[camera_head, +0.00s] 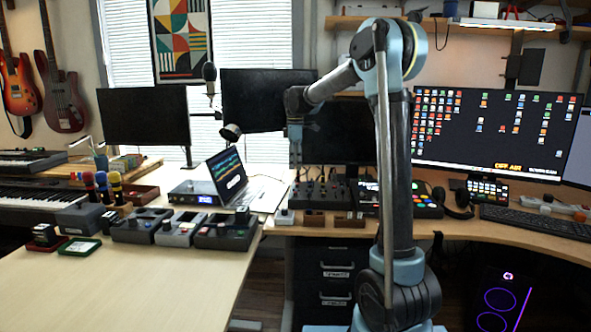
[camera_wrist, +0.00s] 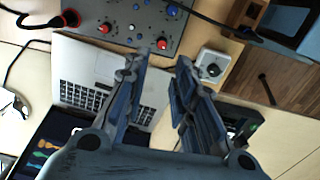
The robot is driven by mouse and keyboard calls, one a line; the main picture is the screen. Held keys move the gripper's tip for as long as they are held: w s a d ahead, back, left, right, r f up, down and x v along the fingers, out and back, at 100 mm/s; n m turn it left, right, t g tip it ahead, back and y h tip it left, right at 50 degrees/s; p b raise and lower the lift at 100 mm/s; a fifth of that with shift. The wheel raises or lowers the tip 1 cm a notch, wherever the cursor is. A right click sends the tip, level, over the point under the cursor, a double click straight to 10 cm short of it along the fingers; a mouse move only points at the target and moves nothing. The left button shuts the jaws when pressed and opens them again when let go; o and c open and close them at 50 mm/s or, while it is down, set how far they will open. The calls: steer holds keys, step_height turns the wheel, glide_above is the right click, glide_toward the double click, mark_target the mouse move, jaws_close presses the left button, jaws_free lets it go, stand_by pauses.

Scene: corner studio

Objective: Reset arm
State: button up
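My gripper (camera_wrist: 160,85) fills the lower middle of the wrist view, pointing down over the desk. Its two fingers are spread apart with nothing between them. In the head view, my gripper (camera_head: 295,150) hangs from my bent arm above the desk corner, near the small dark boxes. My arm rises in the middle right of that view and bends left at the top.
Under my gripper are an open laptop (camera_head: 228,177), a mixer with red knobs (camera_wrist: 125,22) and a small white box (camera_wrist: 210,66). Several grey units (camera_head: 178,229) line the left table. Monitors (camera_head: 495,130) stand behind. The left table's front (camera_head: 130,285) is clear.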

steer(key=s+d+f+m+t, duration=0.1)
steer(key=s+d+m, duration=0.3)
steer(key=s+d, duration=0.55)
steer(key=s+d+f+m, duration=0.1)
steer(key=s+d+m, duration=0.5)
steer(key=s, duration=0.6)
steer(key=s+d+f+m, duration=0.4)
steer(key=s+f, duration=0.3)
steer(key=s, duration=0.2)
steer(key=s+d+f+m+t, duration=0.1)
steer(key=s+d+f+m, duration=0.3)
steer(key=s+f, duration=0.4)
steer(key=shift+s+d+f, duration=0.25)
steer(key=shift+s+d, duration=0.05)
steer(key=shift+s, duration=0.95)
